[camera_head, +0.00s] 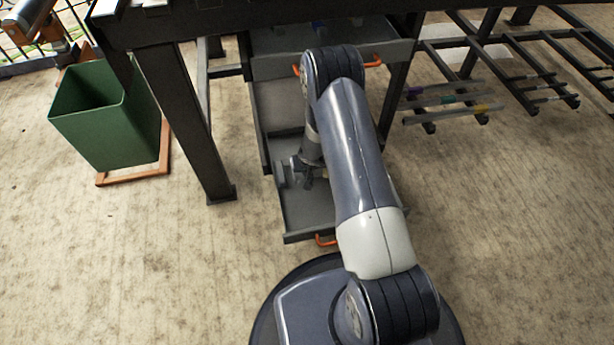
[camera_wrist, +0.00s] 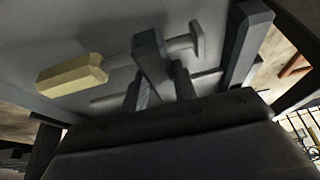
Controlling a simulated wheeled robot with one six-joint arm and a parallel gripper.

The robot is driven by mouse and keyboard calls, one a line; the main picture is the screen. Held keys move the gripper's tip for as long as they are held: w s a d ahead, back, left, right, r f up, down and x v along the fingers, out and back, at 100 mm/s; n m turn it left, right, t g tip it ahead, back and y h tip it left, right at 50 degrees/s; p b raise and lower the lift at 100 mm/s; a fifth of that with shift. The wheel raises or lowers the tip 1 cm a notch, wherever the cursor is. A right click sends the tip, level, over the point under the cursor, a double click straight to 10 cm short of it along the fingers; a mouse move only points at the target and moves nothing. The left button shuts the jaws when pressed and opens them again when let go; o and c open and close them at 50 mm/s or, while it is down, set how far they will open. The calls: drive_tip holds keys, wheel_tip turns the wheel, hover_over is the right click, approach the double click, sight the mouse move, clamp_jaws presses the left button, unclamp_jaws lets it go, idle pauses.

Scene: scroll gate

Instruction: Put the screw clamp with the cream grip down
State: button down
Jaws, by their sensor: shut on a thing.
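The screw clamp fills the top of the wrist view, with its cream grip (camera_wrist: 72,77) at left. My gripper (camera_wrist: 163,86) is shut on the clamp's bar between the jaws. In the head view my gripper (camera_head: 308,182) is low over the open lower grey drawer (camera_head: 302,226). My arm and gripper hide much of the clamp there. I cannot tell whether the clamp touches the drawer floor.
An upper drawer (camera_head: 278,66) is also pulled out, under the dark table (camera_head: 190,120). A green bin (camera_head: 105,125) stands at left on a wooden frame. A dark rack (camera_head: 450,105) with colored-grip clamps is at right.

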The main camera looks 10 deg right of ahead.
drive_tip(key=shift+f, duration=0.1)
wheel_tip(320, 180, down, 3)
drive_tip(key=b, duration=0.3)
drive_tip(key=shift+f+b, duration=0.2)
drive_tip(key=shift+b, duration=0.1)
drive_tip(key=shift+f, duration=0.2)
drive_tip(key=c, duration=1.1)
unclamp_jaws()
drive_tip(key=shift+r, duration=0.4)
drive_tip(key=p+v, duration=0.2)
drive_tip(key=v, duration=0.9)
drive_tip(key=shift+s+r+p, duration=0.2)
drive_tip(key=shift+s+p, duration=0.05)
drive_tip(key=shift+p, duration=0.15)
